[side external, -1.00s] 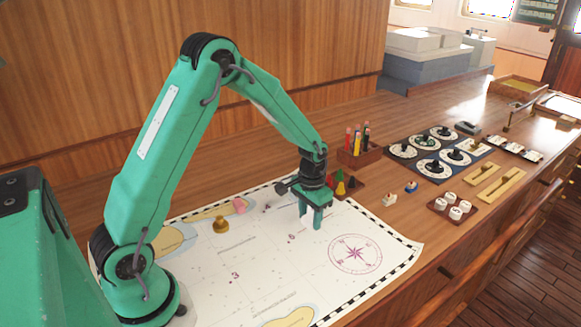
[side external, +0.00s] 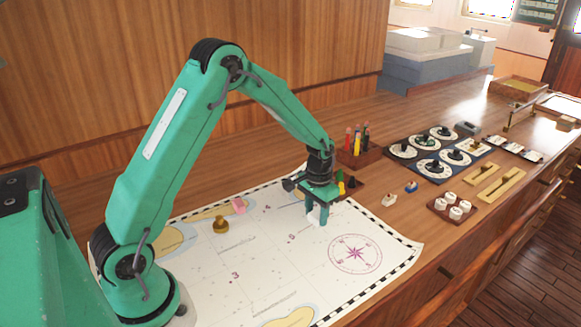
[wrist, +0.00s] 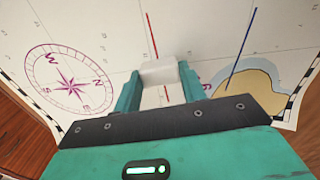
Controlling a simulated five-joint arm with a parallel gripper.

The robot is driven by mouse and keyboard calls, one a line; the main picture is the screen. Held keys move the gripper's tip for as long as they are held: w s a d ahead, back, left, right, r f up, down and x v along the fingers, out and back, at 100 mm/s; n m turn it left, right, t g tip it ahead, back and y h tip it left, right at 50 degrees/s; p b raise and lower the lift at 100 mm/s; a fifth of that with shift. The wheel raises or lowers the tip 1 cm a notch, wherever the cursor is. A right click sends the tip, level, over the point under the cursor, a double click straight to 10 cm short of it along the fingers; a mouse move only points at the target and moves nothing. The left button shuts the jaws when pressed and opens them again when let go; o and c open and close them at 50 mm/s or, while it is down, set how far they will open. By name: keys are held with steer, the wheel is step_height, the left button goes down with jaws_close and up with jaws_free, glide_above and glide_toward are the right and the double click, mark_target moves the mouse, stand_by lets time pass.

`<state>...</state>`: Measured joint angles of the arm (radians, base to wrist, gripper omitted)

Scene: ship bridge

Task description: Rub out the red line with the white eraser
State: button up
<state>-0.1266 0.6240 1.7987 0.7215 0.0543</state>
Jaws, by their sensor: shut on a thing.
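The white eraser (wrist: 158,72) is between the two fingers of my gripper (wrist: 160,88) in the wrist view, and the gripper is shut on it. In the side view my gripper (side external: 317,216) points down at the chart, with a little of the white eraser (side external: 316,211) showing between the fingers. The red line (wrist: 152,36) runs on the chart just beyond the eraser, and a short red piece shows on the near side. The eraser hides the part between. I cannot tell whether the eraser touches the chart.
The chart (side external: 270,262) lies on the wooden counter. A blue line (wrist: 240,50) is to the right in the wrist view. A brass piece (side external: 221,225) and a pink block (side external: 238,206) stand on the chart. A pencil box (side external: 357,155) is behind my gripper.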

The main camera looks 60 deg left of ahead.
steer(key=shift+w, duration=0.25)
steer(key=shift+w, duration=0.95)
steer(key=shift+w+a, duration=0.1)
steer(key=shift+w, duration=0.95)
steer(key=shift+w, duration=0.1)
steer(key=shift+w+a, duration=0.1)
steer(key=shift+w, duration=0.9)
steer(key=shift+s, duration=1.15)
steer(key=shift+s, duration=0.15)
